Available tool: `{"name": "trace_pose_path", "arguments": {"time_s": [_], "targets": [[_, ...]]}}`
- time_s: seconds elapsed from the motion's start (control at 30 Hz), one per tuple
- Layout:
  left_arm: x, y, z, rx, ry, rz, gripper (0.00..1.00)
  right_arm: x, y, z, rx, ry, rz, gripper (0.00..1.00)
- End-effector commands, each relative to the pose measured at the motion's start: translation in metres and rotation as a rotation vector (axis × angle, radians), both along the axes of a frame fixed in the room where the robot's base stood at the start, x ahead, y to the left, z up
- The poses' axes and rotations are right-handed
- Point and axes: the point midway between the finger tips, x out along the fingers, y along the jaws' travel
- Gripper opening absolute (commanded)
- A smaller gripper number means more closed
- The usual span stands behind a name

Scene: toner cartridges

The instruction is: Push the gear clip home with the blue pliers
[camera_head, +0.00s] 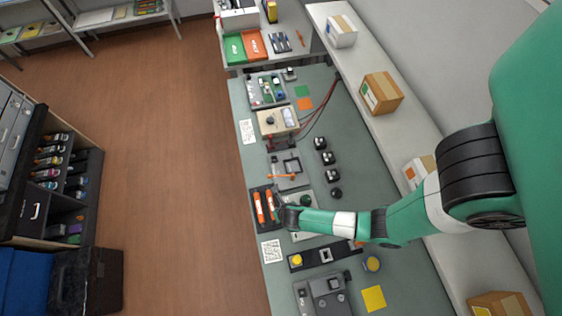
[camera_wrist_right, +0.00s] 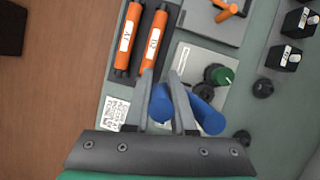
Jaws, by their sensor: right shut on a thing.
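My right gripper (camera_wrist_right: 161,78) is shut on the blue pliers (camera_wrist_right: 160,103), with one handle between its grey fingers. The other blue handle (camera_wrist_right: 207,111) angles out to the right of the fingers. The pliers' jaws are hard to make out. A green gear (camera_wrist_right: 222,75) sits beside dark round parts on a pale plate (camera_wrist_right: 192,62), just ahead and right of the fingers; it also shows in the head view (camera_head: 305,200). I cannot single out the clip. In the head view my right gripper (camera_head: 281,213) is low over the bench beside the plate. My left gripper is out of view.
Two orange cartridges (camera_wrist_right: 156,40) lie in a dark tray (camera_wrist_right: 110,72) just left of the gripper. Black blocks (camera_head: 331,175) stand right of the plate. A dark strip with a yellow button (camera_head: 297,260) and a grey device (camera_head: 322,294) lie nearer. Boxes line the shelf (camera_head: 352,58).

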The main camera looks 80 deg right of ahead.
Motion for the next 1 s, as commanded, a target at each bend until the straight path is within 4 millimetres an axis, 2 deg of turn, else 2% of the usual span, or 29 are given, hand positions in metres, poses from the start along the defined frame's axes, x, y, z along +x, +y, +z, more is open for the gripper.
{"name": "trace_pose_path", "arguments": {"time_s": [1.0], "targets": [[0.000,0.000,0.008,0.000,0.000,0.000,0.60,-0.010,-0.005,0.001,-0.001,0.001,-0.001,0.00]]}}
